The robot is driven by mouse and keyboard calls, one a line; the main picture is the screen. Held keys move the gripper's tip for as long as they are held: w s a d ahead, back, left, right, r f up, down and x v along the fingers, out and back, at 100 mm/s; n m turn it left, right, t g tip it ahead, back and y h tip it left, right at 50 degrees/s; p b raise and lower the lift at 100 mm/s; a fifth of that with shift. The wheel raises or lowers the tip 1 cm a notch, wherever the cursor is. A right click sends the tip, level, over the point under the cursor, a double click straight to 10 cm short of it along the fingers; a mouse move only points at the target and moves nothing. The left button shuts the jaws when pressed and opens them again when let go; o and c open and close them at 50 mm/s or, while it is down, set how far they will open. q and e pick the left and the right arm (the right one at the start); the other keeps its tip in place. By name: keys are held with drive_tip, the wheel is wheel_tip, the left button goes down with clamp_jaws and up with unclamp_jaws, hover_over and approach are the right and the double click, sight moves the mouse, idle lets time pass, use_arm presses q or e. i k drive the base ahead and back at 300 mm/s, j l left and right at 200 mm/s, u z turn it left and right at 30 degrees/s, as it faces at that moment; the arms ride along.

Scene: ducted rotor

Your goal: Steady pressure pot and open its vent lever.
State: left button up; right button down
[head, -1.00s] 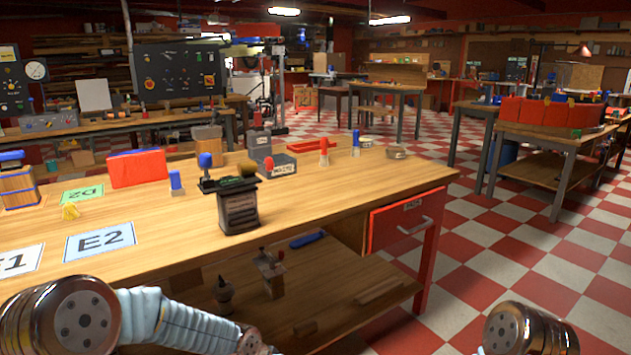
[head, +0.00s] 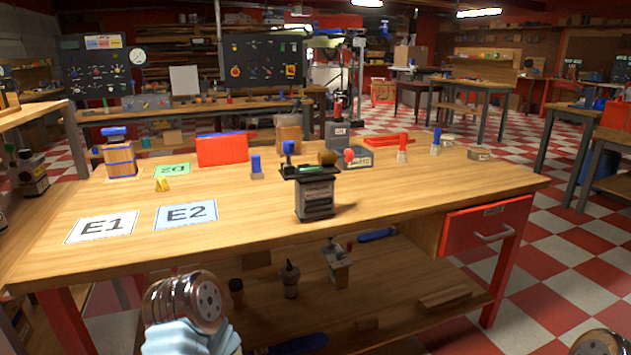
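A dark pot-like body (head: 315,198) with a pale label stands upright near the front middle of the workbench (head: 400,205); it looks like the pressure pot. On its flat dark top are a blue-knobbed upright part (head: 289,149) at the left and a rounded brown knob (head: 327,157) at the right. I cannot tell which part is the vent lever or how it is set. Neither gripper shows. Only metal joints of my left arm, at the bottom left of centre, and my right arm, at the bottom right corner, are in view, both apart from the pot.
Cards E1 (head: 102,227) and E2 (head: 186,214) lie left of the pot. Behind it stand a red bin (head: 222,150), a small blue-topped item (head: 256,168) and a grey box (head: 356,157). A red drawer (head: 485,227) hangs under the bench's right end. The bench front is mostly clear.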

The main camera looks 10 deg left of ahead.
sight(289, 145)
drive_tip(key=k+j+z, duration=0.15)
drive_tip(key=k+j, duration=0.15)
drive_tip(key=j, duration=0.5)
drive_tip(key=k+j+z, duration=0.2)
drive_tip(key=k+j, duration=0.15)
drive_tip(key=j, duration=0.4)
drive_tip(key=k+j+z, duration=0.15)
drive_tip(key=k+j, duration=0.25)
drive_tip(key=j, duration=0.3)
drive_tip(key=k+j+z, duration=0.2)
drive_tip(key=k+j, duration=0.25)
drive_tip(key=j, duration=0.2)
drive_tip(key=k+j+z, duration=0.15)
drive_tip(key=k+j, duration=0.3)
drive_tip(key=j+u, duration=0.2)
drive_tip(key=i+l+u, duration=0.15)
drive_tip(key=u, duration=0.2)
drive_tip(key=i+l+u, duration=0.1)
drive_tip(key=u, duration=0.25)
drive_tip(key=l+u, duration=0.35)
drive_tip(key=i+l+u, duration=0.25)
drive_tip(key=l, duration=0.55)
drive_tip(key=i+l+u, duration=0.2)
drive_tip(key=l, duration=0.6)
drive_tip(key=l+u, duration=0.25)
drive_tip(key=l, duration=1.9)
drive_tip(key=i+l, duration=0.1)
drive_tip(key=l, duration=1.15)
drive_tip(key=k, duration=0.35)
